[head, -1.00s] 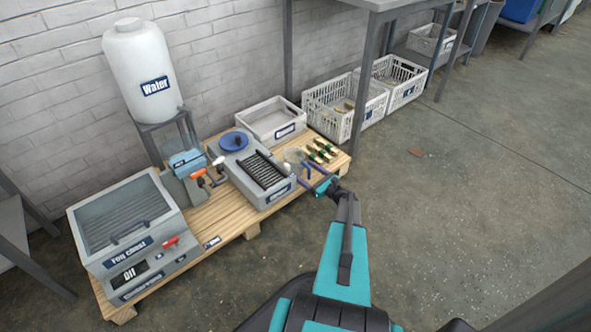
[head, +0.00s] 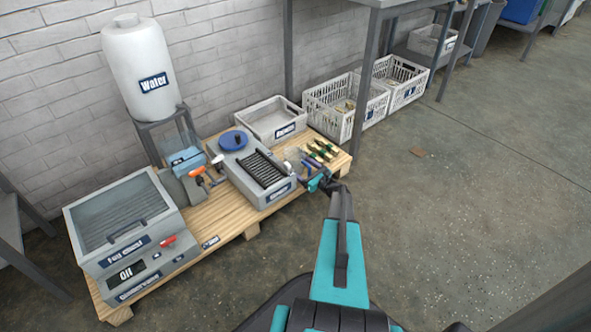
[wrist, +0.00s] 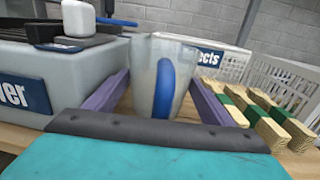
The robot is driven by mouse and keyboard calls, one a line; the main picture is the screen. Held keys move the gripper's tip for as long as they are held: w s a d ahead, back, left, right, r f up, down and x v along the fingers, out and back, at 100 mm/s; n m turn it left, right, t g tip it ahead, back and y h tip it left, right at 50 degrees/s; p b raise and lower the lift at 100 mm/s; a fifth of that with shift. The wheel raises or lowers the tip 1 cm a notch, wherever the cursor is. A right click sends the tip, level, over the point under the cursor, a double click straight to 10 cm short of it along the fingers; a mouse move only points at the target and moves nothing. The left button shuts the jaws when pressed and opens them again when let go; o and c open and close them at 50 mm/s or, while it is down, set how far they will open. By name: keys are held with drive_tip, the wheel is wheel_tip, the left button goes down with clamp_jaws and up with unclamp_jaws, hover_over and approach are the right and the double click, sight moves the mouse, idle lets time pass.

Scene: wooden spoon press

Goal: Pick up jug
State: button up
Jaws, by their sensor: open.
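The jug (wrist: 142,75) is clear and grey with a blue handle (wrist: 166,88) facing my wrist camera. It stands upright on the wooden pallet, between my gripper's two purple fingers in the wrist view. My gripper (wrist: 158,92) is open, one finger on each side of the jug; I cannot tell whether either touches it. In the head view the jug (head: 292,155) is small and partly hidden, at the pallet's right end, with my gripper (head: 308,174) right at it.
A grey machine with a black grate (head: 262,168) stands close left of the jug. Several wooden blocks with green bands (head: 322,150) lie close right. A grey bin (head: 272,122) labelled "Rejects" is behind. White crates (head: 335,100) stand farther back. The floor at right is open.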

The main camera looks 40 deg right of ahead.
drive_tip(key=shift+w, duration=0.35)
idle(0.3)
drive_tip(key=c, duration=0.7)
drive_tip(key=shift+r, duration=0.15)
drive_tip(key=shift+c, duration=0.2)
wheel_tip(320, 180, up, 18)
drive_tip(key=p, duration=0.7)
